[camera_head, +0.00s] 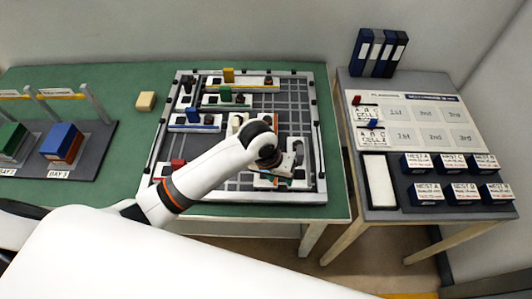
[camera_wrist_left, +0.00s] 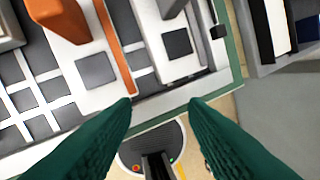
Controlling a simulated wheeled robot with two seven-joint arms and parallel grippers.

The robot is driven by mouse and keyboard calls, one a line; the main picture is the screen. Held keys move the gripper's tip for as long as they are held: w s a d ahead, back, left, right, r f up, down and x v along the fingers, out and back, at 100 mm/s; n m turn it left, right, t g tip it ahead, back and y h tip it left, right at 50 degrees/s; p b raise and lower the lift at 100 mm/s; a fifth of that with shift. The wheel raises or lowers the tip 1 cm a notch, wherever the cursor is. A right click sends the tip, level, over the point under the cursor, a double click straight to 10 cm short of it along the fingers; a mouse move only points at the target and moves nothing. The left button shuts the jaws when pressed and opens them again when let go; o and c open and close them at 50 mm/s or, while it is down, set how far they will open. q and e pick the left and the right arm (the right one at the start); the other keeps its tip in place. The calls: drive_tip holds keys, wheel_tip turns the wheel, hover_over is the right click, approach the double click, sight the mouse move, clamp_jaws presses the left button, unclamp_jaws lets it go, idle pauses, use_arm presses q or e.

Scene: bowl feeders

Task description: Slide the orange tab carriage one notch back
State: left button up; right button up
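The orange tab (camera_wrist_left: 60,18) stands at the upper left of the left wrist view. It is on a white carriage with a dark square (camera_wrist_left: 97,70) and an orange stripe (camera_wrist_left: 115,45). In the head view my left arm mostly hides this part of the board. My left gripper (camera_wrist_left: 160,103) has its two dark green fingers spread apart with nothing between them. Its fingertips show right of and below the orange tab, apart from it. In the head view the left gripper (camera_head: 290,162) is over the board's right front area. My right gripper is in neither view.
The gridded board (camera_head: 320,165) also holds carriages with yellow (camera_head: 228,75), green (camera_head: 225,94), blue (camera_head: 192,115) and red (camera_head: 177,166) tabs. Another white carriage (camera_wrist_left: 196,63) is right of the orange one in the wrist view. A side table (camera_head: 350,135) with labelled dark boxes stands right, across a gap.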

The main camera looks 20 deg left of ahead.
use_arm(q)
drive_tip(key=w+a+r+n+g+y, duration=0.1)
drive_tip(key=w+a+r+n+y, duration=0.25)
drive_tip(key=w+a+r, duration=0.35)
drive_tip(key=shift+h, duration=0.35)
drive_tip(key=f, duration=0.3)
drive_tip(key=f+p, duration=0.1)
drive_tip(key=f, duration=0.3)
drive_tip(key=d+f, duration=0.1)
drive_tip(key=f, duration=0.2)
drive_tip(key=shift+w+f+p, duration=0.3)
drive_tip(key=shift+f+p, duration=0.05)
drive_tip(key=shift+p, duration=0.05)
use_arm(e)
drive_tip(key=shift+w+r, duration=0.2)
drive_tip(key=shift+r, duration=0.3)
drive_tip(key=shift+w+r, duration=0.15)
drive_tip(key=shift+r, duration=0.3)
use_arm(q)
drive_tip(key=shift+c, duration=0.3)
clamp_jaws()
